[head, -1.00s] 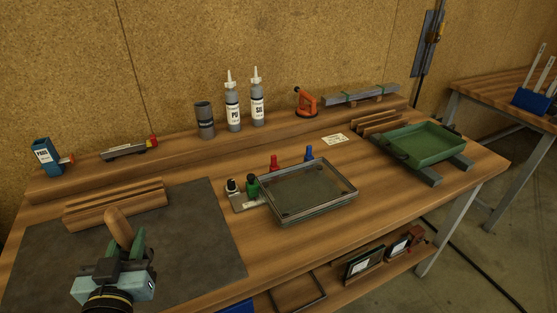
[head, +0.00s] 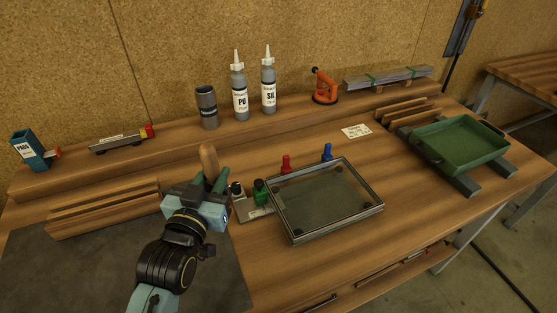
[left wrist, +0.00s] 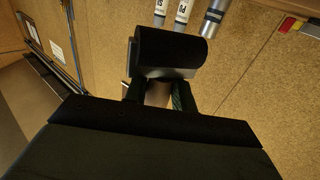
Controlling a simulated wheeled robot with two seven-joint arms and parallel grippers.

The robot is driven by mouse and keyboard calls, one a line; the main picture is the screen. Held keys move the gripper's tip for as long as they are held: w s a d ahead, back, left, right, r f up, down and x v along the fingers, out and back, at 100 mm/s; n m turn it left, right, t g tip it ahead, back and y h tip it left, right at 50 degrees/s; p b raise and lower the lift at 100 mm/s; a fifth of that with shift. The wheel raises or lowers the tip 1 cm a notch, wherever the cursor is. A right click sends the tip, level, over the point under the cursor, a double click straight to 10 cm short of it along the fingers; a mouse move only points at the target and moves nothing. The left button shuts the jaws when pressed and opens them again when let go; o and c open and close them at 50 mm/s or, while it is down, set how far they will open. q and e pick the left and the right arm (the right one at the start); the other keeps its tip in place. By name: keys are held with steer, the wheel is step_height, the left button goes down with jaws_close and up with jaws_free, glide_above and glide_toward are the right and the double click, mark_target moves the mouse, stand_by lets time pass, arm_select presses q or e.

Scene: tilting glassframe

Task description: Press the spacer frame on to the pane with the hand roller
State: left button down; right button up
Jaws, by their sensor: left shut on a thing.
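The glass pane (head: 322,198) lies on the bench at centre right, with dark round spots showing near its corners. A thin grey frame (head: 372,192) runs round its edge; I cannot tell whether it touches the glass all round. My left gripper (head: 208,184) is shut on the hand roller, left of the pane and apart from it. The roller's wooden handle (head: 208,158) sticks up beyond the fingers. In the left wrist view its black roller (left wrist: 168,48) shows past the green fingers (left wrist: 160,95). My right gripper is not in view.
A green tray (head: 460,145) is at right, a slotted wooden rack (head: 105,208) at left.

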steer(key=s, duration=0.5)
arm_select(q)
steer(key=w+d+f+m+g+h+b, duration=0.1)
steer(key=d+f+h, duration=0.1)
steer(key=d, duration=0.2)
steer(key=w+d+f+m+h+b, duration=0.1)
steer(key=d+f+h+b, duration=0.1)
steer(key=d, duration=0.2)
steer(key=w+d+f+m+g+h+b, duration=0.1)
steer(key=d+f+m+h, duration=0.1)
steer(key=d, duration=0.3)
steer(key=shift+w+g+b, duration=0.1)
steer(key=shift+g+b, duration=0.2)
steer(key=shift+f+b, duration=0.6)
steer(key=shift+b, duration=0.05)
steer(key=shift+f, duration=0.2)
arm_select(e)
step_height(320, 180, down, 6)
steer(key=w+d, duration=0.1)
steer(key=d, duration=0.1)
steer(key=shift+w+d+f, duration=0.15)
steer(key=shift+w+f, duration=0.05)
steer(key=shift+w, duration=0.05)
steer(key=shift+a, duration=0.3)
arm_select(q)
steer(key=shift+f+b, duration=0.6)
steer(key=shift+f, duration=0.25)
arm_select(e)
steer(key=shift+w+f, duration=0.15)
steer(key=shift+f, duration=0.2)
